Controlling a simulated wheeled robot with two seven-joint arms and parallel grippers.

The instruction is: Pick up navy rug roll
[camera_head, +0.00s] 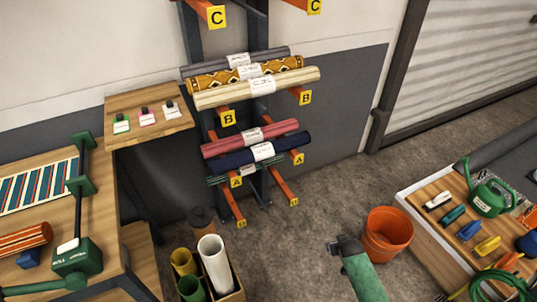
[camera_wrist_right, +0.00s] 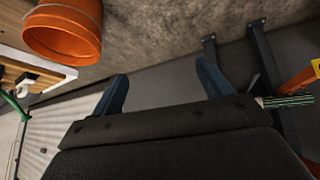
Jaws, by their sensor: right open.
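The navy rug roll (camera_head: 236,158) lies on the lower orange rack arms marked A, with a white label around its middle. A red roll (camera_head: 222,147) lies right behind it, and a green striped roll (camera_head: 218,180) sits just below it. My right gripper (camera_head: 338,243) is low over the floor, to the right of and nearer than the rack, apart from the navy roll. In the right wrist view its two fingers (camera_wrist_right: 162,85) are spread and empty. The end of the green striped roll (camera_wrist_right: 290,100) shows there; I cannot make out the navy roll. My left gripper is not in view.
An orange bucket (camera_head: 388,236) stands right of my right gripper. A tool table (camera_head: 425,228) is at right, a workbench (camera_head: 100,205) at left. A crate of tubes (camera_head: 212,262) stands before the rack. Floor between rack and bucket is clear.

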